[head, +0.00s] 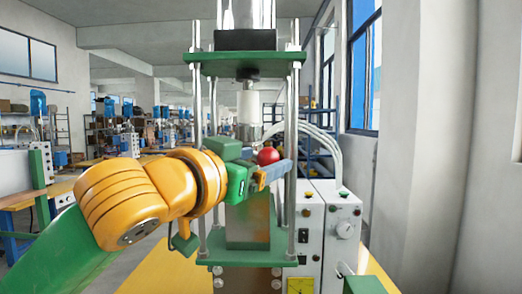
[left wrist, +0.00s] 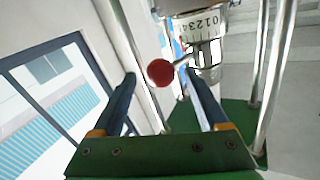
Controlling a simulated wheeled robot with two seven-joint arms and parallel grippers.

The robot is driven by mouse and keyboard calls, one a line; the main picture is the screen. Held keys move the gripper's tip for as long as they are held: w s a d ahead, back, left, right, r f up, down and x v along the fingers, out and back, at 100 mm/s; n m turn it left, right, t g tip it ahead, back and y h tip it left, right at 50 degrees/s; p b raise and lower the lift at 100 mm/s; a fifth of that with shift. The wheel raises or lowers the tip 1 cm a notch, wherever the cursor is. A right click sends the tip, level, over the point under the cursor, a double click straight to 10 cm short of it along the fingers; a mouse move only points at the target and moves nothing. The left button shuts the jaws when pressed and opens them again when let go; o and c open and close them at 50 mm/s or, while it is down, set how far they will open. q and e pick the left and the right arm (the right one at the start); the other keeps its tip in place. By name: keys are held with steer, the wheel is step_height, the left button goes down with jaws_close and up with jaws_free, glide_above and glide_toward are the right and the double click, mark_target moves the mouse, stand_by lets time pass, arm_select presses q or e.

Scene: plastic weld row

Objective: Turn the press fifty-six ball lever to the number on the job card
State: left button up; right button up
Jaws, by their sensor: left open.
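The red ball (head: 268,156) of the lever shows just behind my left gripper (head: 276,172) in the head view. In the left wrist view the red ball (left wrist: 160,73) lies between the tips of the two open fingers, with a visible gap to each. The scale's far end is cut off, and I cannot tell which number the lever points to. No readable job card shows. My right gripper is not seen.
The press has a green top plate (head: 225,63), steel columns (head: 293,140) close around the gripper and a green lower plate (head: 225,247). A white control box (head: 341,240) with dials stands at right. A small yellow plate (head: 300,286) is unreadable.

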arm_select(q)
steer(key=shift+w+d+f, duration=0.2)
steer(key=shift+w+d, duration=0.05)
steer(key=shift+w, duration=0.3)
steer(key=shift+c, duration=0.8)
steer(key=shift+s+a+r, duration=0.15)
steer(key=shift+s+a, duration=0.2)
steer(key=shift+s, duration=0.1)
steer(key=c, duration=1.1)
jaws_close()
steer(key=shift+r, duration=0.2)
